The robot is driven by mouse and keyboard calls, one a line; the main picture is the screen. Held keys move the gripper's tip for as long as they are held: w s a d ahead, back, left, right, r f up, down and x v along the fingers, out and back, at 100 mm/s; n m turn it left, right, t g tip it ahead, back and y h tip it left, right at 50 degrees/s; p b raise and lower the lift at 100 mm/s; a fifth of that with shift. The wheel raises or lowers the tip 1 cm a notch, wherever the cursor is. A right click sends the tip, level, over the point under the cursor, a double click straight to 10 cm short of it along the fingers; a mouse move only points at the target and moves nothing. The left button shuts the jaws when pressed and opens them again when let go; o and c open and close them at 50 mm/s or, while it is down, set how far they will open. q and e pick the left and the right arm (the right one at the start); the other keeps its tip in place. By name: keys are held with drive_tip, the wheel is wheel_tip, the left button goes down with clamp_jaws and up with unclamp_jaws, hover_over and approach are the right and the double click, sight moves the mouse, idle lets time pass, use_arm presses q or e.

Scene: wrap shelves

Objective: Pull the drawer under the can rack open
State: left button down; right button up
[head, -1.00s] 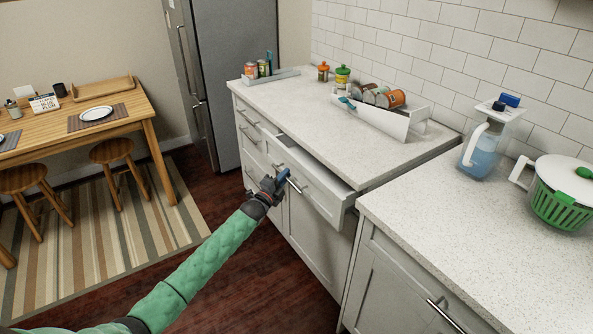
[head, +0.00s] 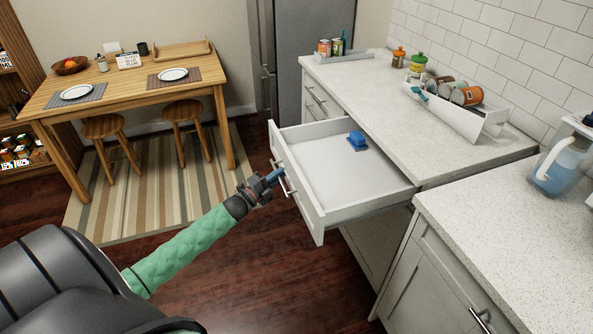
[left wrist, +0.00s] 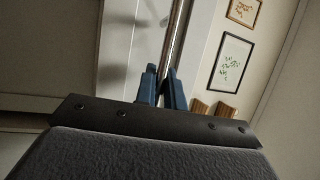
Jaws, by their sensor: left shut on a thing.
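The drawer (head: 345,182) under the can rack stands well open in the head view. It is white, with a blue object (head: 357,140) on its floor near the back. The can rack (head: 455,112) is white, holds several cans and sits on the counter above. My left gripper (head: 277,178) is shut on the drawer handle (head: 289,184) at the drawer's front. My right gripper is not in view.
The speckled counter (head: 500,230) at the right stands close to the open drawer. A pitcher (head: 556,165) is on it. A wooden table (head: 130,85) with plates and stools stands at the left. Dark floor is free in front of the drawer.

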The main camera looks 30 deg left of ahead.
use_arm(q)
drive_tip(key=s+a, duration=0.1)
drive_tip(key=s, duration=0.1)
drive_tip(key=s+a, duration=0.1)
drive_tip(key=a, duration=0.1)
drive_tip(key=shift+s, duration=0.35)
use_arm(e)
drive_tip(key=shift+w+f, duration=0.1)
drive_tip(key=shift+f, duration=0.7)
use_arm(q)
drive_tip(key=c, duration=1.5)
unclamp_jaws()
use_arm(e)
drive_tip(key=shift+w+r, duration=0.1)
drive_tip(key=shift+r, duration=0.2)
